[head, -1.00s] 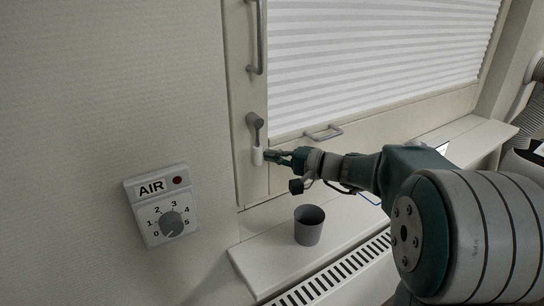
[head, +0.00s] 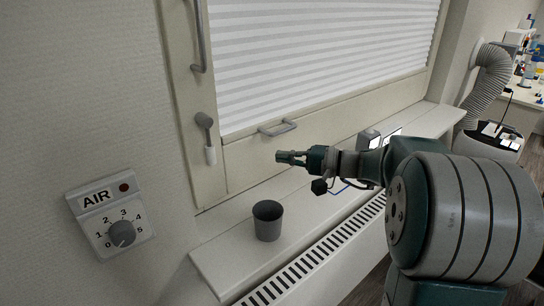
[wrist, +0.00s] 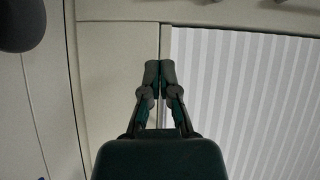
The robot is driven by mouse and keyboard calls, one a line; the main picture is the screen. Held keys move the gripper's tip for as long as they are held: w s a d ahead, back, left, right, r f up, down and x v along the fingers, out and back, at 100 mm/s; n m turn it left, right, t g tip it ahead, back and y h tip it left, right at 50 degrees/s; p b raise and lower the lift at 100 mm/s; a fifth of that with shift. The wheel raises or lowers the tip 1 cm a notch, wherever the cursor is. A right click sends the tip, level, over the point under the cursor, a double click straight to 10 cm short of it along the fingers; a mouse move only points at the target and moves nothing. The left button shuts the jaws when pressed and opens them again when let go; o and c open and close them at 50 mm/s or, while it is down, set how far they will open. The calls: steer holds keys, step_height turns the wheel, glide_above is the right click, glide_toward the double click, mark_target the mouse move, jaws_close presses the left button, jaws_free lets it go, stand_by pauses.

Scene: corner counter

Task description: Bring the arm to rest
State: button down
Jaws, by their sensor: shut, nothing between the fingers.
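My gripper (head: 291,158) is shut and empty in the head view. It is held in the air above the window sill, pointing left, below the window and to the right of the window handle. My arm reaches in from the lower right. In the wrist view my gripper (wrist: 160,68) shows its two fingertips together, with the window frame and pleated blind (wrist: 240,100) beyond. Nothing is between the fingers.
A grey cup (head: 267,221) stands on the window sill (head: 215,262), above a radiator (head: 310,260). A window handle (head: 206,130) with a white grip and a bar handle (head: 278,128) are near my gripper. An AIR dial box (head: 112,218) is on the left wall.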

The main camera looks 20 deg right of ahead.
steer(key=s+a+f+n+g+h, duration=0.35)
steer(key=s+a+g, duration=0.25)
steer(key=s+a, duration=0.5)
steer(key=s+d+f+n+t+h, duration=0.1)
steer(key=s+d+f+h, duration=0.1)
steer(key=s+h, duration=0.3)
steer(key=s+d+f+n+h, duration=0.1)
steer(key=s+d+h, duration=0.2)
steer(key=s+h, duration=0.3)
steer(key=shift+s+d+f+t, duration=0.4)
steer(key=shift+s, duration=1.35)
steer(key=shift+n, duration=0.25)
